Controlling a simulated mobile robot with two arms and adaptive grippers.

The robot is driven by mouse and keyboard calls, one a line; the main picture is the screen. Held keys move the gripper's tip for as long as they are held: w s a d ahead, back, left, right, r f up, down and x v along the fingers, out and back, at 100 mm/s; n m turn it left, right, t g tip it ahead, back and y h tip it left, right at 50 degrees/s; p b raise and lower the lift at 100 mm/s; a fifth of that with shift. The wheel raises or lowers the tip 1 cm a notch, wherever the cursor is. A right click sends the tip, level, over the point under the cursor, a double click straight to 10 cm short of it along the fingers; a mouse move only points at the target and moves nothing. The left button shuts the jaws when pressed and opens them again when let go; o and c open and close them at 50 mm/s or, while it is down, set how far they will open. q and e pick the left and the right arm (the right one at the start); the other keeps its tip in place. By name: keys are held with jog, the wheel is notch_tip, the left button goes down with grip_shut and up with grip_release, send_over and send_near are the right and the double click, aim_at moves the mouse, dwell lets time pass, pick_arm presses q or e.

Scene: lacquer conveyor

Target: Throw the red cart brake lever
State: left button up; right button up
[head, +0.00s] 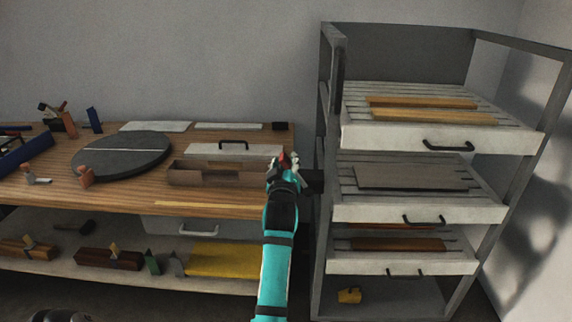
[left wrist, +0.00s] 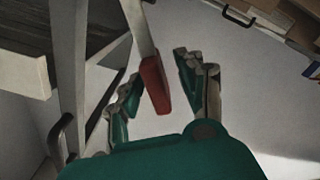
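The red brake lever (left wrist: 154,86) shows in the left wrist view as a red grip on the end of a pale grey bar that comes down from the top. In the head view a small bit of red (head: 282,157) shows at the fingertips, and the rest is hidden behind the gripper. My left gripper (left wrist: 158,78) is open, with one finger on each side of the red grip. A gap shows beside the right finger; I cannot tell whether the left finger touches the grip. In the head view my left gripper (head: 284,165) is between workbench and cart.
The grey cart (head: 334,200) with several drawer-like trays stands right of the gripper. The wooden workbench (head: 130,203) on the left carries a dark round disc (head: 122,160) and an open brown box (head: 215,178). A lower shelf holds tools and a yellow cloth (head: 230,260).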

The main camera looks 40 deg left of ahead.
pick_arm(q)
notch_tip(320, 180, up, 10)
dwell(0.5)
